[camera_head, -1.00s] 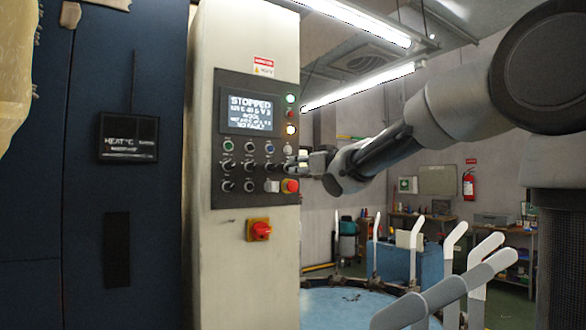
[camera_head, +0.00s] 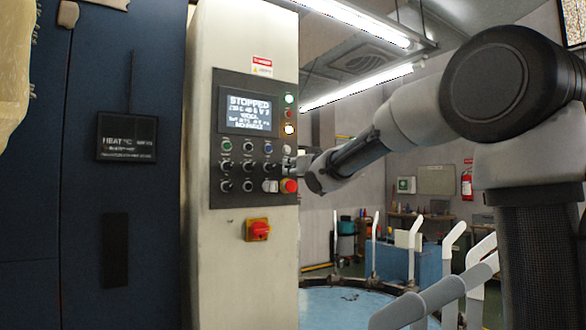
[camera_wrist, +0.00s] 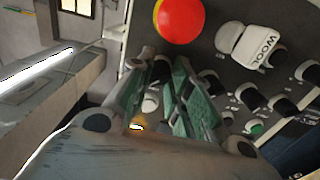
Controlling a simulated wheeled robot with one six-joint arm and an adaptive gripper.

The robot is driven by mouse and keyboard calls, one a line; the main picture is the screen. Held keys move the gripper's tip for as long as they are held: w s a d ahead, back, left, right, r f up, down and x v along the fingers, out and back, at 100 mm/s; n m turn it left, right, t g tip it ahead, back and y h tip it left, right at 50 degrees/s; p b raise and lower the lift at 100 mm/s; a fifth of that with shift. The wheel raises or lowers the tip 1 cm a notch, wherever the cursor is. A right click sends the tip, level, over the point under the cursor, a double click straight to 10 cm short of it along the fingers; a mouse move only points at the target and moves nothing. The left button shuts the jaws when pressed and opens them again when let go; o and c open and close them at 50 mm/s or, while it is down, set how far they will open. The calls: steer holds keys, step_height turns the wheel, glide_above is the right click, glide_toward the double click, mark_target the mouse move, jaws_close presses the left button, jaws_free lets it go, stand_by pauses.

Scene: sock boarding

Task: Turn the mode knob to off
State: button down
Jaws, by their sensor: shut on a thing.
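The control panel (camera_head: 215,120) on the cream cabinet carries rows of small knobs and buttons. My gripper (camera_head: 290,164) reaches in from the right, at the panel's right edge just above the red stop button (camera_head: 289,186). In the wrist view my gripper (camera_wrist: 165,72) has its green-grey fingers close to the panel and shut on a knob, which the fingers largely hide. I cannot read that knob's label or its pointer. The red stop button (camera_wrist: 179,18) sits just beyond the fingertips, and a pale knob marked WOOL (camera_wrist: 258,45) is to the right.
Several dark knobs (camera_wrist: 249,97) are close by on the right in the wrist view. The screen (camera_head: 248,111) reads STOPPED. A red switch on a yellow plate (camera_head: 258,230) sits below the panel. White sock forms (camera_head: 452,240) stand at the lower right.

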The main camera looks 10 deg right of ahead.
steer(key=shift+r+n, duration=0.1)
steer(key=shift+n, duration=0.3)
steer(key=n, duration=0.3)
steer(key=shift+n, duration=0.3)
steer(key=shift+a+r+n, duration=0.1)
steer(key=shift+n, duration=2.1)
steer(key=c, duration=1.3)
jaws_free()
steer(key=shift+s, duration=0.1)
